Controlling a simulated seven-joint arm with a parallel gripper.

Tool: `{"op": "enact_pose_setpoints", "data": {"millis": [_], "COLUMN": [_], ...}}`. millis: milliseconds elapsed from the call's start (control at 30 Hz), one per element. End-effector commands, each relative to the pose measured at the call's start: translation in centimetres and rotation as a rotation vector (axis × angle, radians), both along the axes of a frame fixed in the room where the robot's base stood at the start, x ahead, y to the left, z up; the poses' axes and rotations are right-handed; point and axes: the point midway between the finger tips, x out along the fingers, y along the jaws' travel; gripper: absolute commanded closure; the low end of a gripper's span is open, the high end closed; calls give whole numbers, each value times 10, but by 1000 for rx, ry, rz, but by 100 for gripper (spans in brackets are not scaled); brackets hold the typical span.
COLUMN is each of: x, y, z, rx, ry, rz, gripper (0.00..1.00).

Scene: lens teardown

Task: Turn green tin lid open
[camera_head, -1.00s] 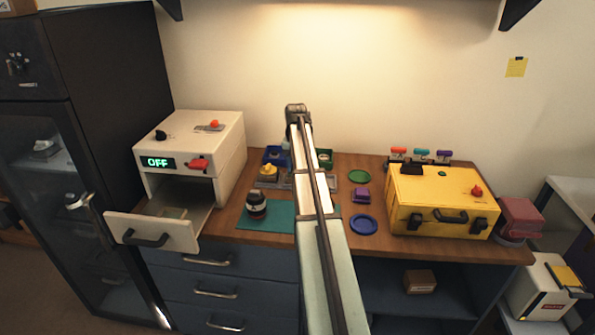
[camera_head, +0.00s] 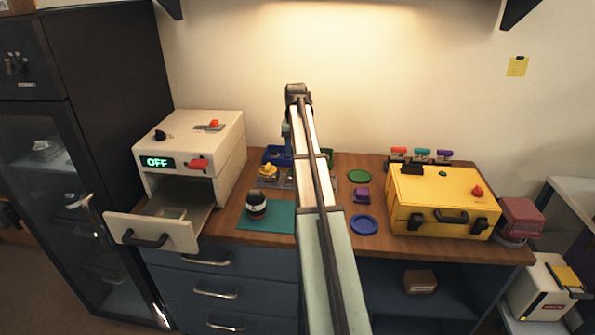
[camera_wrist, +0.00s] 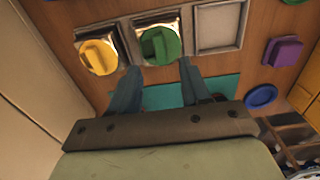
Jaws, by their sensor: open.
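The green tin lid (camera_wrist: 160,44) shows in the wrist view as a round green knob with a raised grip bar. It sits in the middle square holder of a row. My gripper (camera_wrist: 160,66) is open and empty. Its two fingers reach toward the lid from the lower edge of the picture, with their tips near its lower left and lower right. I cannot tell how far above the lid they are. In the head view my arm hides the green tin and most of my gripper.
A yellow-lidded tin (camera_wrist: 98,55) sits left of the green one, and an empty square holder (camera_wrist: 218,26) is on its right. A dark jar (camera_head: 257,205) stands on the teal mat (camera_head: 281,217). A yellow case (camera_head: 440,205) stands right; an open drawer (camera_head: 152,232) juts out left.

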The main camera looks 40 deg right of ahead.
Motion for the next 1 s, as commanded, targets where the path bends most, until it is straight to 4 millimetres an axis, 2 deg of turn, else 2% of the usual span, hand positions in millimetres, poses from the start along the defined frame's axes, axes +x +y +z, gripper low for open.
{"op": "enact_pose_setpoints", "data": {"millis": [567,1000], "x": [0,1], "y": [0,-1], "z": [4,35], "rx": [-1,-1], "ry": [-1,-1], "rz": [0,0], "gripper": [53,53]}}
